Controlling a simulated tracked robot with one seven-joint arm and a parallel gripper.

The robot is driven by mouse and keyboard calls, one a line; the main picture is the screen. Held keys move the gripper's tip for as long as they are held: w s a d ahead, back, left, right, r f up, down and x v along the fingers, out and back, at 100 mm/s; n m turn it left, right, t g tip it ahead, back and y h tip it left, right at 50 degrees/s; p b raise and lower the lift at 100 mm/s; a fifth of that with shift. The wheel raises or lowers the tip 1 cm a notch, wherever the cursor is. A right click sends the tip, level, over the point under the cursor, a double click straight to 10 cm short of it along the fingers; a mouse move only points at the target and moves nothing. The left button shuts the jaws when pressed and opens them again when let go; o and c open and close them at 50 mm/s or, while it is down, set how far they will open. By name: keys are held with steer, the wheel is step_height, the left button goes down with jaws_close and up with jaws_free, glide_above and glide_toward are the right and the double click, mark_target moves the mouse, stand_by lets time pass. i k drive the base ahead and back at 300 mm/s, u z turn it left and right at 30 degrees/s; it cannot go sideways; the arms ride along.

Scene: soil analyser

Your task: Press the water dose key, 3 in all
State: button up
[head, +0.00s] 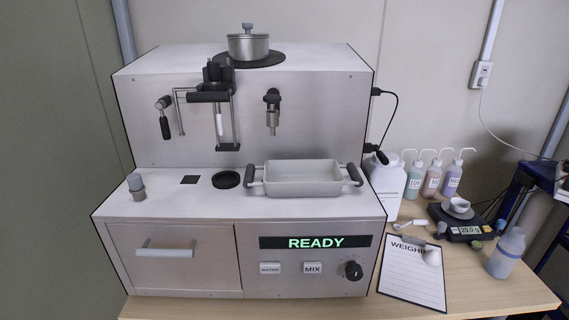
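The water dose key (270,267) is a small pale key marked WATER on the lower front of the steel soil analyser (300,215). It is left of the MIX key (313,267) and below the display (316,242), which reads READY in green. A dark round knob (353,270) is to the right of the keys. Nothing covers the water key. My gripper is not in view.
A grey two-handled tray (305,178) sits on the analyser's ledge below a nozzle (272,112). A drawer (170,260) with a protruding handle is at left. A clipboard (412,280), scale (465,229) and several bottles stand at right. Space before the keys looks clear.

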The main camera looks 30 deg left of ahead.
mark_target(273, 268)
steer(key=z, duration=1.55)
steer(key=i, duration=0.1)
steer(key=u, duration=3.05)
steer(key=k, duration=0.75)
steer(key=u, duration=0.25)
steer(key=i, duration=0.75)
steer(key=z, duration=0.1)
